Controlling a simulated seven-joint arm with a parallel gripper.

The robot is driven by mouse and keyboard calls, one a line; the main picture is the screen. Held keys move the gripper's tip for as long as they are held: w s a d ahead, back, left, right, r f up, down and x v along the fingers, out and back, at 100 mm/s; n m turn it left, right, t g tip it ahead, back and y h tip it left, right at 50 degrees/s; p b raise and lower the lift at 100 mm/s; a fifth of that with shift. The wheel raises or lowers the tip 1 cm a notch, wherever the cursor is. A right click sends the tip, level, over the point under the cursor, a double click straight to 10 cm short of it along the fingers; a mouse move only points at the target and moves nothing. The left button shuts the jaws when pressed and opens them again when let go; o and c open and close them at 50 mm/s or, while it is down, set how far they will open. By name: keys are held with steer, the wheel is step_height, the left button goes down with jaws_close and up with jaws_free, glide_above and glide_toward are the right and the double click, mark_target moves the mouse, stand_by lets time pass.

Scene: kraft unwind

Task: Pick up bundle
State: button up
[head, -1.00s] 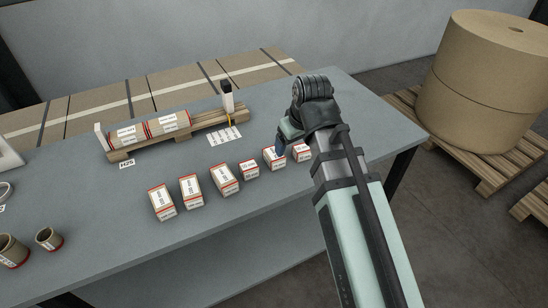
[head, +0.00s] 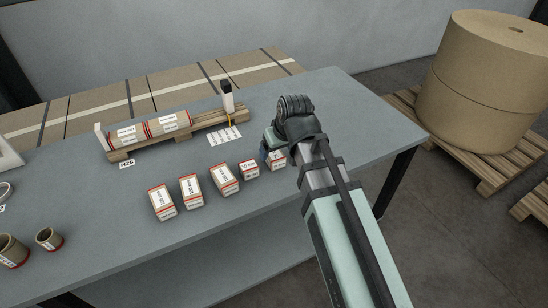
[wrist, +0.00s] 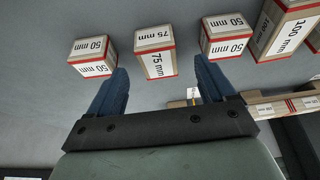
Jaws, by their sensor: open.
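The bundles are small kraft blocks with red edges and white labels, standing in a row on the grey table. My gripper (wrist: 160,82) is open and empty, its two blue fingers apart. In the wrist view a 75 mm bundle (wrist: 155,52) stands just beyond the fingertips, between their lines. A 50 mm bundle (wrist: 92,57) is on its left and another 50 mm bundle (wrist: 227,37) on its right, with a 100 mm bundle (wrist: 284,30) further right. In the head view my gripper partly covers the 75 mm bundle (head: 277,158) and hides the right-end bundle.
Behind the row, a wooden cradle (head: 122,155) bears two labelled kraft rolls (head: 150,128). A label sheet (head: 224,135) lies before it. Cardboard tubes (head: 48,239) stand at front left. Large paper rolls (head: 485,80) stand on a floor pallet at right. The table's right end is clear.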

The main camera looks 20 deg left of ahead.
mark_target(275, 155)
steer(key=shift+w+x, duration=0.1)
steer(key=shift+x, duration=1.3)
steer(key=shift+w+x, duration=0.15)
steer(key=shift+x, duration=1.25)
steer(key=shift+r, duration=0.1)
steer(key=c, duration=1.4)
steer(key=shift+c, duration=0.2)
